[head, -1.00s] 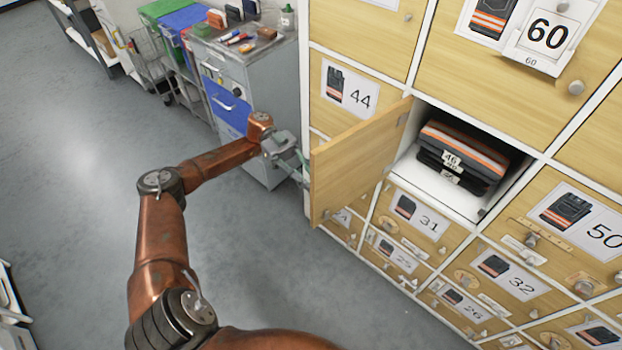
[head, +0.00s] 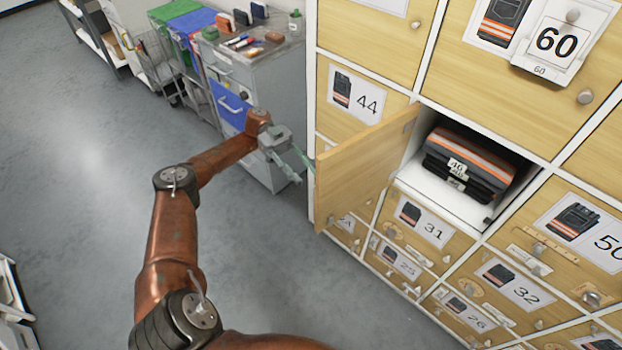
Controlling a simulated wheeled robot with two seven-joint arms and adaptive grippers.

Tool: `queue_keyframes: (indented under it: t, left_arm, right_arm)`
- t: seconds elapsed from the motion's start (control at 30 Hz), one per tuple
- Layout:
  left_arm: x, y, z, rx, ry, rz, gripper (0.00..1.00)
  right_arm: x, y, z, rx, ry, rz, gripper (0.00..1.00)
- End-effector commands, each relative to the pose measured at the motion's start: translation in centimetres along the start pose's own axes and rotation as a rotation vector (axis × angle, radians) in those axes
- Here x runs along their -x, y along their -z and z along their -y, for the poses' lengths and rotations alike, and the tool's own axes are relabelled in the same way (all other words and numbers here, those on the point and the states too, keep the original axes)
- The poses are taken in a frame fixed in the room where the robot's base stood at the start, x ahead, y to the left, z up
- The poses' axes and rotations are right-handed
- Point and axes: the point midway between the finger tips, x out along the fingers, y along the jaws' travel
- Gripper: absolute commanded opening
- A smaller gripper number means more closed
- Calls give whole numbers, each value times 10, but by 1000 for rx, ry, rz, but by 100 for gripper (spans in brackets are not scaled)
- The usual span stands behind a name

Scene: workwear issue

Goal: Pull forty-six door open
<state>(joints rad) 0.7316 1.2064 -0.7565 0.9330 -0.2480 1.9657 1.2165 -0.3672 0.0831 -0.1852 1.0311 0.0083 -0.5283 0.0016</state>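The forty-six door (head: 362,168) is a light wooden door, swung wide open to the left of its compartment (head: 428,190). Inside the compartment lie folded dark garments with orange and grey stripes (head: 468,158), with tags that appear to read 46. My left gripper (head: 304,172) is just left of the door's free edge. Its fingers look spread, with nothing seen between them. The door's outer face and its knob are turned away from view. My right gripper is not in view.
Closed doors 44 (head: 357,97), 31 (head: 424,224) and 60 (head: 520,75) surround the compartment.

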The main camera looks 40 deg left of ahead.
Motion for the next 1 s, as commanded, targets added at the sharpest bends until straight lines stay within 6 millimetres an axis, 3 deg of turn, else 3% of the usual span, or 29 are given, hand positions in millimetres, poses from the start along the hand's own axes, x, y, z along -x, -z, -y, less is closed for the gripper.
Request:
queue_keyframes:
  t: [0.4,1.0]
  left_arm:
    - [19,1,0,-2,4,2,33]
    - [20,1,0,-2,4,2,33]
  right_arm:
    - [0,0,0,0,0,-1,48]
    - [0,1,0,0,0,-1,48]
